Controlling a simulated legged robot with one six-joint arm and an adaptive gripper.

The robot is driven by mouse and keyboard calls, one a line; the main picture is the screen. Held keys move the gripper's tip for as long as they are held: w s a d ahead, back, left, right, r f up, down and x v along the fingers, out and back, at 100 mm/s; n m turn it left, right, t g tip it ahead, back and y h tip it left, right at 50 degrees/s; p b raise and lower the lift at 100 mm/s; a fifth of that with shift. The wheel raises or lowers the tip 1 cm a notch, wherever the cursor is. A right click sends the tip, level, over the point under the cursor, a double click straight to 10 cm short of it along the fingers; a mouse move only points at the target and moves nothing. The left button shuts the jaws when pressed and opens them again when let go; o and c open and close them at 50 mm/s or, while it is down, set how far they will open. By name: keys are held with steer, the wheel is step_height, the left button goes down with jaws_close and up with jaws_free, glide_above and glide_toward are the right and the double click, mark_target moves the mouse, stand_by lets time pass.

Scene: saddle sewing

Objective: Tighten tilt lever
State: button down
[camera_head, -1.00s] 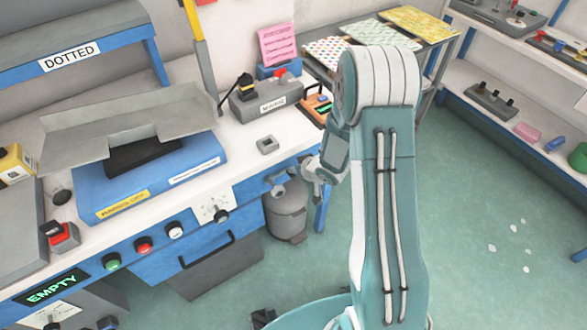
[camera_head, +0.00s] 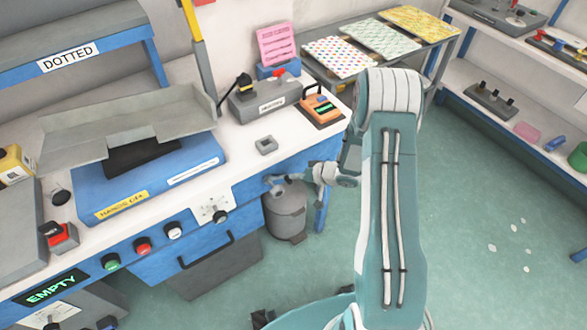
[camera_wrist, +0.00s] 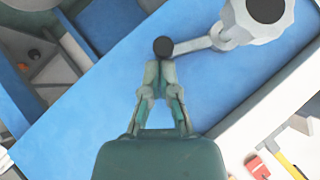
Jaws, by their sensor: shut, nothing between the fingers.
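The tilt lever appears in the wrist view as a pale grey arm (camera_wrist: 198,43) running from a round grey hub (camera_wrist: 258,20) with a dark centre to a black ball end (camera_wrist: 163,46). It is in front of the blue bench side. My gripper (camera_wrist: 160,64) is shut and empty, its fingertips right at the black ball; whether they touch it I cannot tell. In the head view my gripper (camera_head: 307,181) points left at the blue bench front, above the grey bin. The lever's hub (camera_head: 270,180) shows small there, and its ball is hard to make out.
A grey lidded bin (camera_head: 287,212) stands below, against the bench. The white bench top holds a small grey square block (camera_head: 266,145), an orange device (camera_head: 321,107) and a grey labelled box (camera_head: 265,98). A table with patterned sheets (camera_head: 385,40) stands behind.

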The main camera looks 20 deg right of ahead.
steer(key=shift+s+a+f+m+y, duration=0.1)
steer(key=shift+a+f+m+y, duration=0.1)
steer(key=shift+f+m+y, duration=0.75)
steer(key=s+a+f+m+t+y, duration=0.1)
steer(key=a+f+m+y, duration=0.3)
steer(key=f+y, duration=0.1)
steer(key=shift+s+y, duration=0.15)
steer(key=shift+y, duration=0.2)
steer(key=shift+a, duration=0.1)
